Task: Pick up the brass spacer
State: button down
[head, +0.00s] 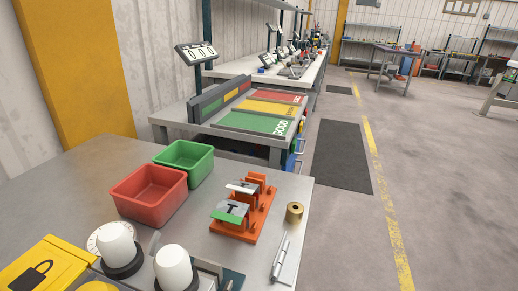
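The brass spacer (294,212) is a short gold-coloured cylinder with a dark hole in its top. It stands upright on the grey metal table near its right edge. It is just right of an orange fixture and apart from it. Nothing covers it.
An orange fixture (262,217) holds small metal parts. A hinge (281,257) lies in front of the spacer. Red (148,203) and green (205,168) bins stand left. White cylinders (173,266) on black bases and a yellow padlock-marked box (42,268) are near.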

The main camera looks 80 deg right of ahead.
aim_at(294, 213)
jog(key=z, duration=0.4)
jog(key=k+j+z, duration=0.1)
jog(key=z, duration=0.3)
jog(key=k+z, duration=0.1)
jog(key=z, duration=0.35)
jog(key=k+z, duration=0.1)
jog(key=z, duration=0.3)
jog(key=k+l, duration=0.1)
jog(key=k, duration=0.3)
jog(key=k+l+z, duration=0.1)
jog(key=k, duration=0.3)
